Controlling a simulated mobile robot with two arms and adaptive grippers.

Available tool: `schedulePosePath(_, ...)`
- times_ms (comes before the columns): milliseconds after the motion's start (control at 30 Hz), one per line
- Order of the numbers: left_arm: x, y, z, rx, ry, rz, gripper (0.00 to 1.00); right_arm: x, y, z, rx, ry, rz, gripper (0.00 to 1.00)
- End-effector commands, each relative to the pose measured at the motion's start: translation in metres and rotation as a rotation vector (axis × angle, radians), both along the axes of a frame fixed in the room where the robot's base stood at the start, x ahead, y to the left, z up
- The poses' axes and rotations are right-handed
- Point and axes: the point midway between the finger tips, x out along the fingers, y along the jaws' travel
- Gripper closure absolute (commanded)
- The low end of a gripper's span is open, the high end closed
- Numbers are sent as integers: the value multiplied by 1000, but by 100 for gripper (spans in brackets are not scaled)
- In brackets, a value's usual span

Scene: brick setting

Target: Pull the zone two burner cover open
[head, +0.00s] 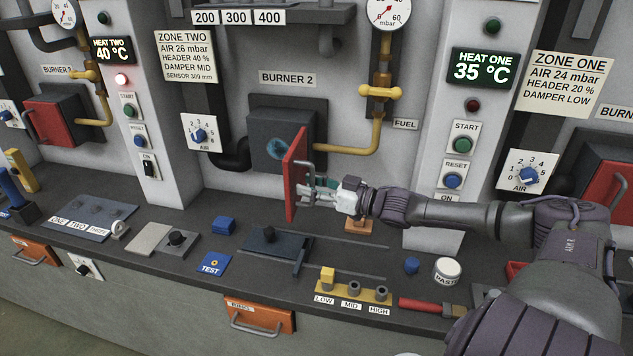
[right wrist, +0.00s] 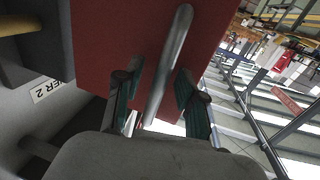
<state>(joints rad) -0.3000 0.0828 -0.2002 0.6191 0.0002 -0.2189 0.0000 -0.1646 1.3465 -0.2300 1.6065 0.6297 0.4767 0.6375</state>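The red burner 2 cover (head: 293,175) stands swung out from the dark burner box (head: 262,140), nearly edge-on in the head view. The box front is uncovered and shows a bluish round port (head: 276,147). My right gripper (head: 312,190) is at the cover's grey bar handle (head: 307,172). In the right wrist view the handle (right wrist: 168,65) runs between the two teal-padded fingers (right wrist: 160,105), which stand apart with a gap beside it. The red cover (right wrist: 110,40) fills the upper middle there. My left gripper is not in view.
Below, the counter holds a dark slider plate (head: 270,243), a blue TEST plate (head: 211,267) and a yellow LOW-MID-HIGH block (head: 352,290). The ZONE TWO sign (head: 185,56) hangs upper left.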

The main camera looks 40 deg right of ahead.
Motion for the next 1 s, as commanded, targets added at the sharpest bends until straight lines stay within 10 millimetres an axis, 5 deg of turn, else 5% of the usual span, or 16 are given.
schedulePosePath(867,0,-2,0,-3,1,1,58,-46,-18,-3,0,6,0,61)
schedulePosePath(1000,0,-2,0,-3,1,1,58,-65,-26,-2,3,2,-3,61)
